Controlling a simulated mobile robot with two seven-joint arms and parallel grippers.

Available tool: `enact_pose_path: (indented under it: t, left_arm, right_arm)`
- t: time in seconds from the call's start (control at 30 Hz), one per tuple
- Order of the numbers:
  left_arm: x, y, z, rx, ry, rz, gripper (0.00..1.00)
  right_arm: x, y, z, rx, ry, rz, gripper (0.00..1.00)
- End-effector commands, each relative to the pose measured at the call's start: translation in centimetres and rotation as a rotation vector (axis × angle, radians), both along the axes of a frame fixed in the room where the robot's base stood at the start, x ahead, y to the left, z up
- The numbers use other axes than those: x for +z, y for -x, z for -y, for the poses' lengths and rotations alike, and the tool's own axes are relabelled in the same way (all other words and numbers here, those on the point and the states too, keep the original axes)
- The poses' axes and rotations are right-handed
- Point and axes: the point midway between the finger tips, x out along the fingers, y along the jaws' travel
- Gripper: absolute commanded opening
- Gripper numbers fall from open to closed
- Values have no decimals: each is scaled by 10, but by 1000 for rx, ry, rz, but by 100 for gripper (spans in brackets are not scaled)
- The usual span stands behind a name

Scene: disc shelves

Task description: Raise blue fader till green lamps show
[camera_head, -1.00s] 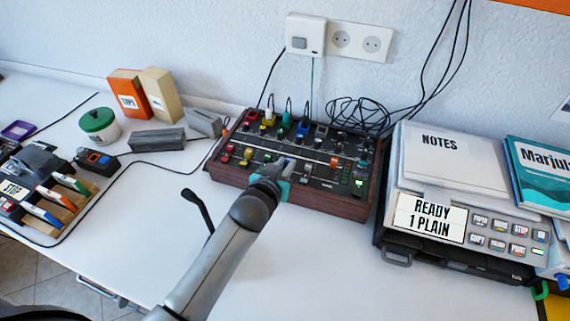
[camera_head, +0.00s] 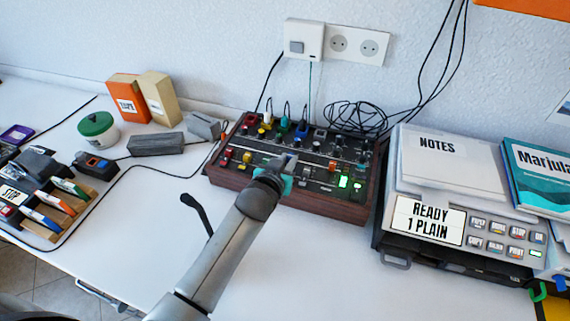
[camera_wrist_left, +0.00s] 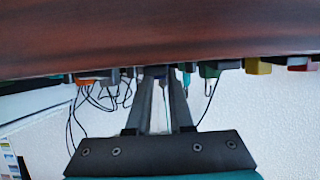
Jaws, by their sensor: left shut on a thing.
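The mixer (camera_head: 318,207) is a dark panel in a wooden case, with coloured faders and knobs. My left gripper (camera_head: 284,165) reaches over its front edge and is shut among the middle faders. The blue fader's cap is hidden at the fingertips, so the grip itself cannot be seen clearly. In the left wrist view the gripper's fingers (camera_wrist_left: 163,76) are close together at the row of caps, below the wooden case side (camera_wrist_left: 160,35). My right gripper is not in view.
A printer-like machine (camera_head: 470,222) with a READY display stands close on the mixer's right. A thin black stalk (camera_head: 195,208) rises left of my arm. Loose black cables (camera_head: 355,115) lie behind the mixer.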

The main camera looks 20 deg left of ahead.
Motion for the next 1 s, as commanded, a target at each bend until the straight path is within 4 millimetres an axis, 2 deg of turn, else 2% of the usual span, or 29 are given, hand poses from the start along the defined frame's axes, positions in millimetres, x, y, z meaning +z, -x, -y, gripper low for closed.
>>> enact_pose_path:
  t: [0.2, 0.23, 0.5, 0.8, 1.0]
  left_arm:
    - [0, 0, 1, -1, 1, -1, 0]
    - [0, 0, 1, -1, 1, -1, 21]
    - [0, 0, 0, -1, 1, -1, 50]
    - [1, 2, 0, 0, 0, -1, 50]
    - [9, 20, -1, 0, 0, -2, 50]
  right_arm:
    - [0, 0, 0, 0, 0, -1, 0]
    - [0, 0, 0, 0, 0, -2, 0]
    - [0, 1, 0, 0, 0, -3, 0]
    - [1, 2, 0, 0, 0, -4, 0]
    - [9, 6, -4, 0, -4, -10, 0]
